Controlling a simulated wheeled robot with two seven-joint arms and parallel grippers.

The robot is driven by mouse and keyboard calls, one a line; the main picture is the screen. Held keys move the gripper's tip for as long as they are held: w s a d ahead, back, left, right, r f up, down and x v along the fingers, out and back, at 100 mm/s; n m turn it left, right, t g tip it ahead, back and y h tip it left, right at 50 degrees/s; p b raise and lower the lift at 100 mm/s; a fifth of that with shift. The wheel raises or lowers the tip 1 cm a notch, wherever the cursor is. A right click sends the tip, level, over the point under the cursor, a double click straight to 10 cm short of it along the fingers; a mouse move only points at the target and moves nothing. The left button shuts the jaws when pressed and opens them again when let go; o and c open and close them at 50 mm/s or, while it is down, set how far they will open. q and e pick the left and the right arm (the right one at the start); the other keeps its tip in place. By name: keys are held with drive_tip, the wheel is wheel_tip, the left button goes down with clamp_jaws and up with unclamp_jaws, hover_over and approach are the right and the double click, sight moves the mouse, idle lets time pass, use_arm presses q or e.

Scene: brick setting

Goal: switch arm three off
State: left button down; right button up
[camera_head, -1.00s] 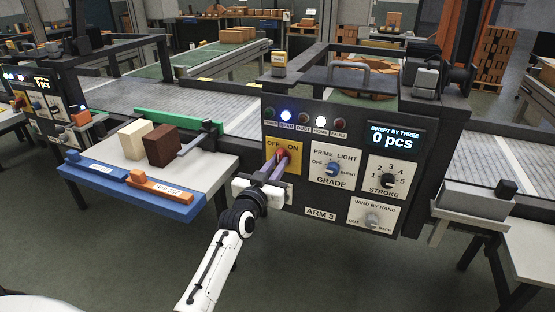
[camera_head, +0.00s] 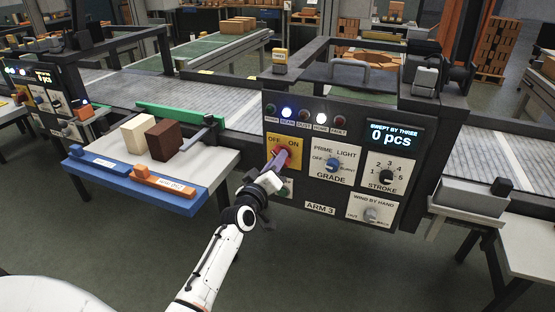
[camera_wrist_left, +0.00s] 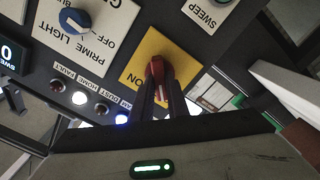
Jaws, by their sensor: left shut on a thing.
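The ARM 3 panel (camera_head: 300,185) has a yellow OFF/ON plate (camera_head: 294,142) with a red knob (camera_head: 284,154). My left gripper (camera_head: 277,163) is shut on the red knob, its fingers one on each side. In the left wrist view, the gripper (camera_wrist_left: 161,92) grips the red knob (camera_wrist_left: 157,67) on the yellow plate (camera_wrist_left: 172,48); the ON label shows beside it, and the OFF label is hidden. I cannot tell the knob's exact angle. The blue BEAM lamp (camera_head: 287,113) and white HOME lamp (camera_head: 320,117) are lit. The display (camera_head: 391,137) reads 0 pcs. My right gripper is out of view.
The panel also bears the PRIME/LIGHT grade knob (camera_head: 332,165), the STROKE dial (camera_head: 386,177) and the WIND BY HAND knob (camera_head: 371,215). To the left, a side table (camera_head: 205,180) holds a cream block (camera_head: 136,135) and a brown block (camera_head: 162,141). The floor in front is clear.

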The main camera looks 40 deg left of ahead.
use_arm(q)
drive_tip(key=shift+n, duration=0.3)
drive_tip(key=c, duration=1.7)
unclamp_jaws()
drive_tip(key=v, duration=1)
drive_tip(key=shift+s, duration=0.1)
drive_tip(key=s+d+f+m+g+h, duration=0.4)
drive_tip(key=s+d+f+m, duration=0.45)
drive_tip(key=d+f, duration=0.5)
drive_tip(key=s+d+f+m+g, duration=0.1)
drive_tip(key=s+d+f, duration=0.1)
drive_tip(key=s, duration=0.3)
drive_tip(key=s+d+f+m+g+h, duration=0.1)
drive_tip(key=s+d+f+m+g, duration=0.1)
drive_tip(key=s+f, duration=0.3)
drive_tip(key=s+d+f+m+g+h, duration=0.1)
drive_tip(key=s+d+f+m+g, duration=0.1)
drive_tip(key=s+d+f, duration=0.2)
drive_tip(key=shift+s+f+m, duration=0.1)
drive_tip(key=shift+s+m, duration=0.05)
drive_tip(key=shift+s, duration=0.7)
drive_tip(key=shift+s+f+m, duration=0.1)
drive_tip(key=shift+s+f, duration=0.05)
drive_tip(key=shift+s, duration=0.65)
